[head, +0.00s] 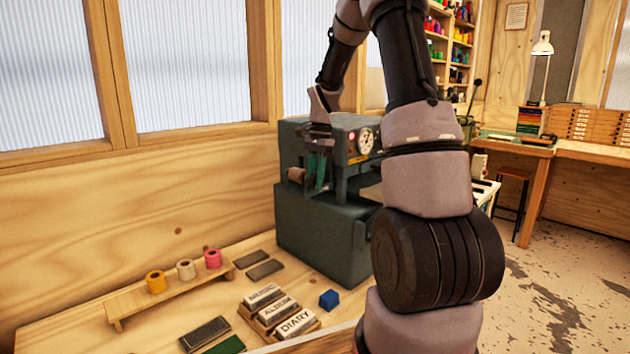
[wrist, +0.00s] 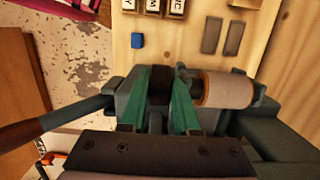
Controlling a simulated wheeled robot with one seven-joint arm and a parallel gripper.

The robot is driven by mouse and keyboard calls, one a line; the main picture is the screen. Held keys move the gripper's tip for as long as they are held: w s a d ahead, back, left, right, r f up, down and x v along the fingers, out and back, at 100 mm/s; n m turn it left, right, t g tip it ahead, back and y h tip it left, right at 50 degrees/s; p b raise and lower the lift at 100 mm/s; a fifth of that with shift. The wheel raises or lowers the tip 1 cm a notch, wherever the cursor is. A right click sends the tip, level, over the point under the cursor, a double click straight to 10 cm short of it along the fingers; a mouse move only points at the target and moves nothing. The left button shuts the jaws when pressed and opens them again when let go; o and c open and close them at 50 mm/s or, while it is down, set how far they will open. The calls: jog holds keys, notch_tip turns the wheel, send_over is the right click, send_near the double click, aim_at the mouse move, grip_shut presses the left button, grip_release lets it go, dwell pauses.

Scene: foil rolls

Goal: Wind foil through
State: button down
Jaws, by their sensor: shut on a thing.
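The dark green-grey press (head: 325,235) stands on the bench against the wooden wall. A pale foil roll with copper-coloured edges (wrist: 228,90) sits on the press, and its end shows in the head view (head: 296,175). My gripper (head: 318,172) is at the press's left side, right beside this roll. In the wrist view, the green fingers of my gripper (wrist: 166,98) are close together, shut on a narrow dark piece (wrist: 160,84). The fingers hide most of that piece, and I cannot tell what it is. I cannot make out a loose foil strip.
A wooden rack (head: 180,292) holds an orange roll (head: 156,281), a cream roll (head: 186,269) and a pink roll (head: 213,258). Lettered blocks (head: 278,312), a blue cube (head: 329,299) and dark flat plates (head: 205,334) lie on the bench before the press.

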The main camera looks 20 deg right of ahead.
jog(key=g+y, duration=0.1)
jog(key=y, duration=0.1)
jog(key=shift+d+y, duration=0.1)
jog(key=shift+y, duration=0.2)
jog(key=c, duration=0.6)
grip_release()
jog(key=shift+c, duration=0.2)
jog(key=shift+r, duration=0.1)
notch_tip(320, 180, up, 10)
jog(key=shift+f, duration=0.1)
